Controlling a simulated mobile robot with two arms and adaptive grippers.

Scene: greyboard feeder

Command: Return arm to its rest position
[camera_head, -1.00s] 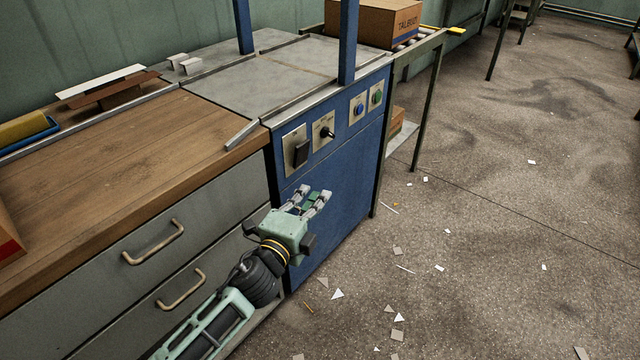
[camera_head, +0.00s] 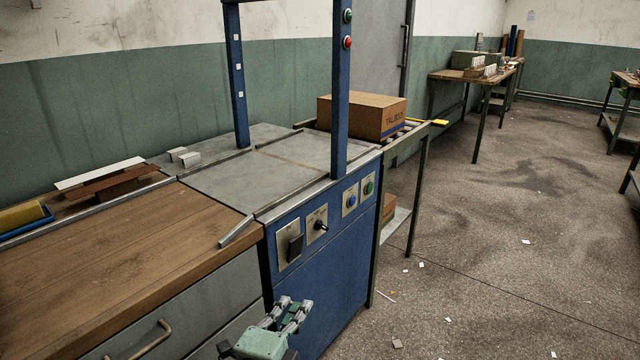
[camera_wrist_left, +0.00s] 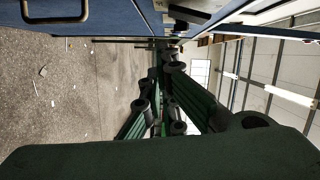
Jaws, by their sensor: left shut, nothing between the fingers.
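My left gripper (camera_head: 290,312) is low in the head view, in front of the blue machine cabinet (camera_head: 335,265) and to the right of the drawers. Its fingers point up and away, and it is shut and empty. The rest of my left arm is cut off by the bottom edge. In the left wrist view the fingers (camera_wrist_left: 165,110) come together in the middle with nothing between them. The cabinet front runs along the top of that view, with a drawer handle (camera_wrist_left: 55,10) at upper left. My right gripper is not in view.
The wooden bench top (camera_head: 130,265) and the machine's grey bed (camera_head: 245,185) lie left of and above the gripper. A cardboard box (camera_head: 360,117) stands on the conveyor behind. Open floor with paper scraps (camera_head: 480,270) lies to the right.

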